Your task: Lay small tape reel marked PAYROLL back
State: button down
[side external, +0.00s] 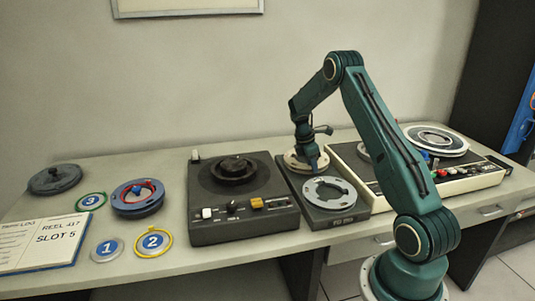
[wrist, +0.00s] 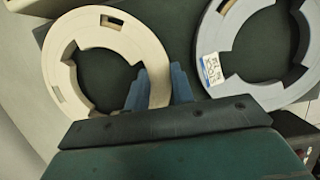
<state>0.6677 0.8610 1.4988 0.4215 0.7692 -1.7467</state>
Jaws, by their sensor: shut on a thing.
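A cream ring-shaped reel (side external: 291,158) lies at the back of a dark two-place holder (side external: 345,217), low under my gripper (side external: 309,163). In the wrist view my gripper (wrist: 158,82) has its blue-grey fingers closed on the right rim of the cream reel (wrist: 57,62). A grey reel (side external: 318,186) lies flat on the front part of the holder, apart from the cream one. No PAYROLL marking is legible on either reel.
A dark tape deck (side external: 245,225) stands left of the holder and a cream-edged deck (side external: 372,196) close on its right. Numbered rings (side external: 153,241), a blue reel (side external: 138,207), a dark reel (side external: 54,179) and an open log book (side external: 40,243) lie on the left.

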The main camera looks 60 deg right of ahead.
jog(key=shift+f, duration=0.55)
jog(key=c, duration=1.1)
grip_release()
jog(key=shift+c, duration=0.5)
jog(key=shift+c, duration=1.4)
jog(key=shift+r, duration=0.15)
jog(key=shift+r, duration=4.35)
